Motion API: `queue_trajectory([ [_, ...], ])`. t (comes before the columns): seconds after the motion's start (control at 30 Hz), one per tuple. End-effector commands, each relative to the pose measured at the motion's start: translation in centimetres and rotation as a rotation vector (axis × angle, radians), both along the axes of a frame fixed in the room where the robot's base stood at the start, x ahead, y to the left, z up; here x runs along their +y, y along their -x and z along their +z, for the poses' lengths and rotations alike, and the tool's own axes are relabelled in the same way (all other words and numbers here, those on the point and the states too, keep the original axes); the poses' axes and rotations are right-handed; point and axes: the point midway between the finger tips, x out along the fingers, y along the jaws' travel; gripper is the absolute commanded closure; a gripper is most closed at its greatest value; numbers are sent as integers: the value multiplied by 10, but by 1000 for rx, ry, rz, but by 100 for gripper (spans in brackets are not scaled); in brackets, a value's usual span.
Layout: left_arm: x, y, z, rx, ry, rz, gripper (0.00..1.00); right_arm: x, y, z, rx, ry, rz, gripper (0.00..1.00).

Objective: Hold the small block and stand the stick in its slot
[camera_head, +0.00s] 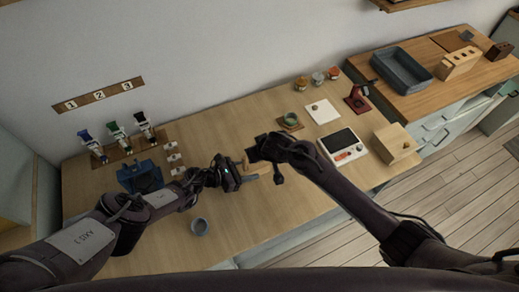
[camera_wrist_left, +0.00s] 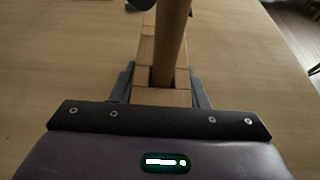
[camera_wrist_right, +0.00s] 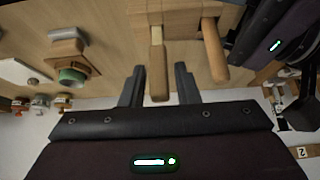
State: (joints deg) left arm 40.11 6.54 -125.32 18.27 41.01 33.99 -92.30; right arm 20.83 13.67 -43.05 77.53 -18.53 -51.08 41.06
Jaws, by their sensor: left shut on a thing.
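My left gripper (camera_head: 238,180) is shut on the small wooden block (camera_wrist_left: 162,97), which sits between its fingers in the left wrist view. A round wooden stick (camera_wrist_left: 172,40) rises from a dark slot in the block. Its lower end appears to be inside the slot, but how deep is hidden. In the right wrist view, the block (camera_wrist_right: 185,18) is at the top, with the round stick (camera_wrist_right: 213,50) and a flatter, pale-tipped piece (camera_wrist_right: 157,60) pointing from it. My right gripper (camera_wrist_right: 160,85) is open, its fingers on either side of the flatter piece with gaps.
A white device (camera_head: 342,147), wooden box (camera_head: 394,143), white square (camera_head: 322,111) and red stand (camera_head: 357,98) are at the right. The table's front middle is bare.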

Motion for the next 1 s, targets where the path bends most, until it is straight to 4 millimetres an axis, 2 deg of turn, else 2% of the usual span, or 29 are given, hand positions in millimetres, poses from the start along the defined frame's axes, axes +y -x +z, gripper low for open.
queue_trajectory([
  [0.1,0,0,0,0,1,0,87,0,0,0,0,0,0,60],
  [0.57,0,0,0,0,1,0,87,0,0,1,0,0,0,60],
  [1.0,0,0,0,0,1,0,87,-5,13,22,-2,-1,-1,60],
])
